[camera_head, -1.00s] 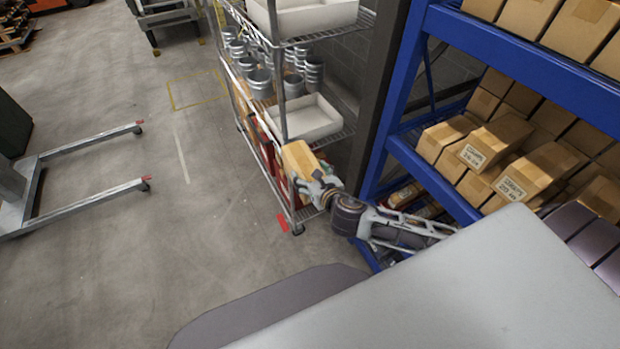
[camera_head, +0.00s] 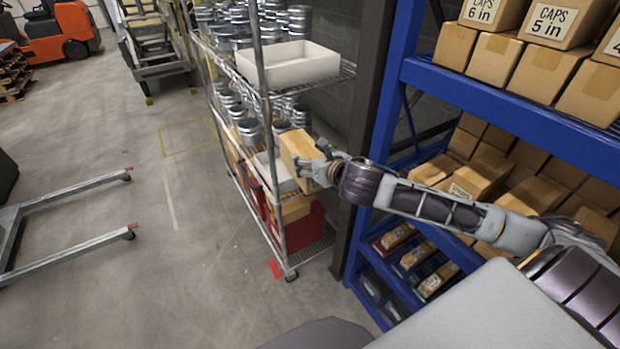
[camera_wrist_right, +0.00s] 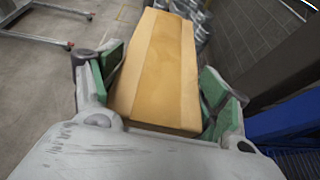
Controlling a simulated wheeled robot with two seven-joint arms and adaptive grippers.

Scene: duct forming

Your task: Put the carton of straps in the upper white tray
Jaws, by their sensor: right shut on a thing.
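The carton of straps (camera_head: 298,157) is a tan cardboard box. My right gripper (camera_head: 318,168) is shut on it and holds it up in front of the wire rack. In the right wrist view the carton (camera_wrist_right: 158,72) sits between the green-padded fingers (camera_wrist_right: 165,95). The upper white tray (camera_head: 290,66) stands on the rack's upper shelf, above and behind the carton, and looks empty from here. A lower white tray (camera_head: 275,172) is on the shelf below, partly hidden by the carton and a rack post. My left gripper is out of view.
The wire rack (camera_head: 262,110) also holds several metal duct pieces (camera_head: 248,130) and red bins (camera_head: 305,228). A dark pillar and a blue shelving unit (camera_head: 500,105) with many cartons stand close on the right.

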